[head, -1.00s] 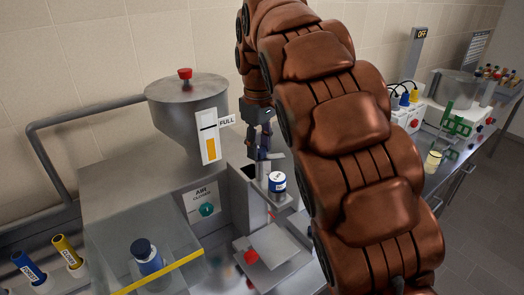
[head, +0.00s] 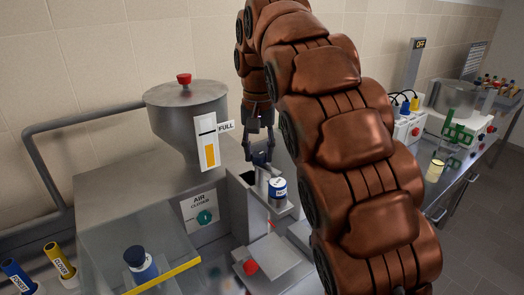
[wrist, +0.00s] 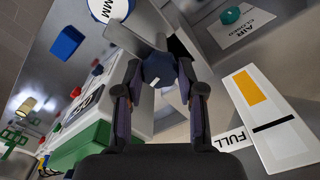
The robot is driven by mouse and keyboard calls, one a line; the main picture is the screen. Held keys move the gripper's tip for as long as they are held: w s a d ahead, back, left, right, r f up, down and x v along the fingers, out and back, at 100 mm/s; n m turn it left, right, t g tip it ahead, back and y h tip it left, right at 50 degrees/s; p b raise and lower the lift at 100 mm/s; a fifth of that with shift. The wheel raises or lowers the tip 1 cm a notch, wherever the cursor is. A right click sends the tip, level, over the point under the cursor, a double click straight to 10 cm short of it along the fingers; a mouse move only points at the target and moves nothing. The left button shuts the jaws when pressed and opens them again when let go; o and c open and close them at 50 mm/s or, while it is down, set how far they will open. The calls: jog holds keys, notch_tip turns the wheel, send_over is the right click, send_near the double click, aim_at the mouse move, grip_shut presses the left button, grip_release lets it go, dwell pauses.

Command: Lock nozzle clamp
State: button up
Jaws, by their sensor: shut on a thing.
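In the wrist view, my gripper's two fingers (wrist: 162,82) are shut on a dark blue faceted knob (wrist: 160,66), which looks like the nozzle clamp's handle. A grey flat piece (wrist: 140,28) extends beyond the knob. The jar's round labelled face (wrist: 112,8) shows at the top edge there. The fingers hide the knob's sides, and I cannot tell the clamp's lock position.
A grey hopper (head: 188,112) with a red knob and a FULL gauge (head: 208,145) stands close left of my gripper. Below are an AIR CLOSED panel (head: 200,212) and a clear guard with a yellow edge (head: 165,276). Bench equipment (head: 455,125) is at right.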

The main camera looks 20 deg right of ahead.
jog(key=shift+w+m, duration=0.1)
jog(key=shift+m, duration=1.1)
jog(key=o, duration=0.9)
jog(key=shift+a, duration=0.1)
jog(key=shift+o, duration=1.2)
